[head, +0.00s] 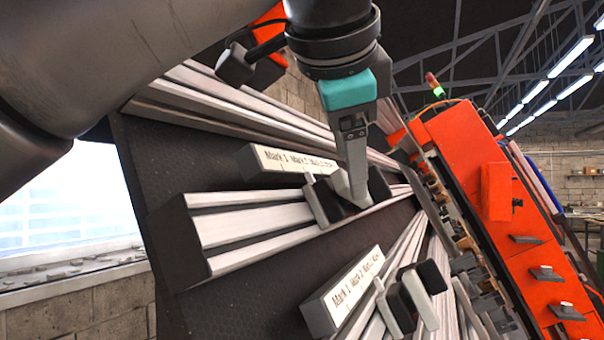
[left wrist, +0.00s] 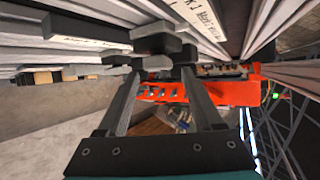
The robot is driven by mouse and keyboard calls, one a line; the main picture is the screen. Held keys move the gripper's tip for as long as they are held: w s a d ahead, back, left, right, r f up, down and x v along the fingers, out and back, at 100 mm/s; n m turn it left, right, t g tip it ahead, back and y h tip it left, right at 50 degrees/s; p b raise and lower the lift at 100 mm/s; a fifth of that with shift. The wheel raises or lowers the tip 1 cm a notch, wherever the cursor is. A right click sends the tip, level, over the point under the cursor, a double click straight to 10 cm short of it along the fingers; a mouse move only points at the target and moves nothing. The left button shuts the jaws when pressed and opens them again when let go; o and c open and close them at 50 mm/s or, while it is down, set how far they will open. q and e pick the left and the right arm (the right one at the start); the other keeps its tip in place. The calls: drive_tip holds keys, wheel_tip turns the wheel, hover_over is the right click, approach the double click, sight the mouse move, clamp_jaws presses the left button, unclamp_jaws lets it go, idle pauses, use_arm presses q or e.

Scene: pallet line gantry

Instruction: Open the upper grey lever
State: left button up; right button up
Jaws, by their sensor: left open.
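The upper grey lever (head: 322,202), a short grey bar with dark blocks by it, sits on the upper aluminium rail (head: 250,225) in the head view. My left gripper (head: 352,190) reaches down to it from above, its fingers overlapping the lever area. In the left wrist view my left gripper (left wrist: 162,74) has its fingers apart, with grey and dark lever blocks (left wrist: 162,44) just beyond and between the tips. I cannot tell whether the fingers touch the lever. A lower grey lever (head: 432,300) stands on the rails below. My right gripper is not in view.
White label plates reading "Mark 1, Mark 2" lie beside each lever, an upper one (head: 285,163) and a lower one (head: 347,290). A dark panel (head: 160,150) backs the rails. An orange machine frame (head: 500,200) stands at the right. A bright window (head: 70,215) is at the left.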

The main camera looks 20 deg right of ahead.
use_arm(q)
drive_tip(key=shift+p+x, duration=0.35)
drive_tip(key=shift+x, duration=1.9)
drive_tip(key=shift+c, duration=0.2)
drive_tip(key=shift+r, duration=0.1)
clamp_jaws()
